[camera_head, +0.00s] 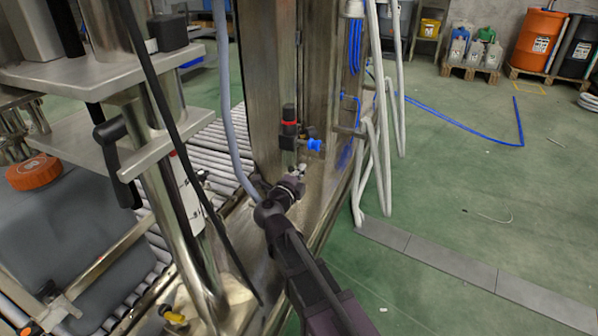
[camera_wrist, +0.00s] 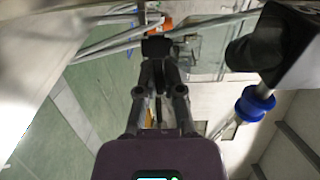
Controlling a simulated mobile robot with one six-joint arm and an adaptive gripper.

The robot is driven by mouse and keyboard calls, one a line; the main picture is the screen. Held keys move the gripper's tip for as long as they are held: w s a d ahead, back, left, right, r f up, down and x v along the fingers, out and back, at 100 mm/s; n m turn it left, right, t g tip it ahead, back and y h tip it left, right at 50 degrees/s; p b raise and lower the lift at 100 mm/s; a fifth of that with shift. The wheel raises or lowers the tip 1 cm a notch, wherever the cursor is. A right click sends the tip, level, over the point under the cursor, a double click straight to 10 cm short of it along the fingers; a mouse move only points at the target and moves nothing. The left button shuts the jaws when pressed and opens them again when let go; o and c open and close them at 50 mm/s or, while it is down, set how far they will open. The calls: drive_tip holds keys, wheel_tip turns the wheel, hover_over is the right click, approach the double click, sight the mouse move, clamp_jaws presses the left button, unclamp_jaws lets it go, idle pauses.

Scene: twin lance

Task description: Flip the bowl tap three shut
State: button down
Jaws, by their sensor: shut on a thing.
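My gripper (camera_head: 297,176) is low in front of the steel cabinet, just below a black valve body (camera_head: 289,130) with a red ring and a blue fitting (camera_head: 315,145). Its fingers are closed on a small part, apparently the tap handle, mostly hidden between the fingertips. In the wrist view, the fingertips of my gripper (camera_wrist: 157,48) come together around a dark piece. A black body (camera_wrist: 258,50) with a blue ring (camera_wrist: 255,104) is close on the right there. I cannot read any number on the tap or tell its lever angle.
A grey hose (camera_head: 225,90) hangs close left of my gripper. A steel post (camera_head: 180,225) and roller conveyor (camera_head: 215,160) stand left. White pipes (camera_head: 378,120) stand right. Green floor (camera_head: 470,190) is open at the right, with drums (camera_head: 535,42) far back.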

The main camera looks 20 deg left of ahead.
drive_tip(key=shift+a, duration=0.2)
drive_tip(key=c, duration=0.8)
unclamp_jaws()
drive_tip(key=shift+o, duration=0.2)
drive_tip(key=shift+d, duration=0.1)
drive_tip(key=shift+s, duration=0.1)
drive_tip(key=s+a, duration=0.1)
drive_tip(key=s, duration=1)
drive_tip(key=shift+s, duration=0.4)
